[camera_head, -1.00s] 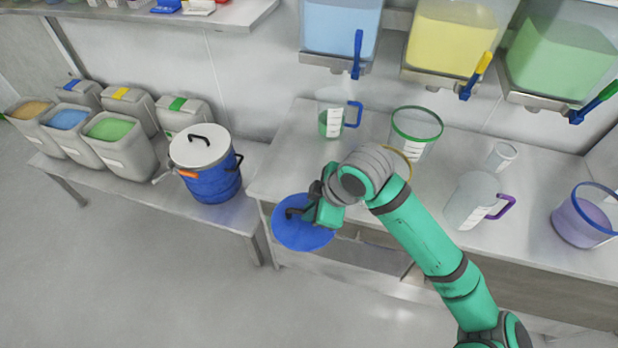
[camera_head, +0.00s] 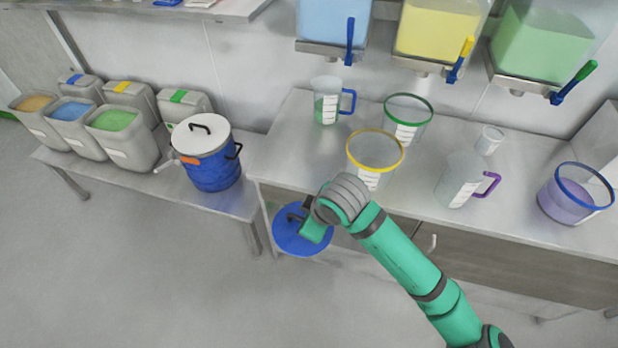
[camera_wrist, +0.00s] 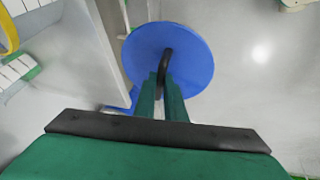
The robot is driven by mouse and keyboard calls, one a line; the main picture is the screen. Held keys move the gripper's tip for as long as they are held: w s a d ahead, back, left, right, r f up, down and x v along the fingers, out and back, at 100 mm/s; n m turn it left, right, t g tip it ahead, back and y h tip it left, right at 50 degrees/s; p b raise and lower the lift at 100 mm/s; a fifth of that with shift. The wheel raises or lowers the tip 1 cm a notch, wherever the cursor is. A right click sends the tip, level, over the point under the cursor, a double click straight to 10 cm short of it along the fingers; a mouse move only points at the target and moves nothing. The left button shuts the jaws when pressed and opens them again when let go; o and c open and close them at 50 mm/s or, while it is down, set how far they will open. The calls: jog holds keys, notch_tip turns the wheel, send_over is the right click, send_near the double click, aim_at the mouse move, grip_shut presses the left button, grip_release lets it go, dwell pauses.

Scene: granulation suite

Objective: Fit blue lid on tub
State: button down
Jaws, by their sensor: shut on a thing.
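The round blue lid (camera_head: 287,240) with a black arched handle hangs at the left front edge of the right bench, out over the floor. My gripper (camera_head: 303,216) is shut on the lid's handle. In the wrist view the green fingers (camera_wrist: 163,80) pinch the handle and the lid (camera_wrist: 195,48) lies flat beyond them. Three open clear tubs stand on the bench: one with a blue rim and purple contents (camera_head: 570,200) at the right, one with a yellow rim (camera_head: 370,178), and one with a green rim (camera_head: 405,130).
The right bench (camera_head: 300,160) also holds a jug with a blue handle (camera_head: 327,105), a purple-handled jug (camera_head: 458,185) and a small clear cup (camera_head: 489,140). Dispensers with taps (camera_head: 440,30) hang above. A blue drum (camera_head: 212,170) and bins stand on the left bench (camera_head: 190,195).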

notch_tip(320, 180, down, 21)
jog(key=w+a+m+h, duration=0.1)
jog(key=m+h, duration=0.4)
jog(key=m, duration=0.7)
jog(key=shift+w+a+m, duration=0.2)
jog(key=shift+w+m, duration=0.2)
jog(key=shift+w, duration=0.4)
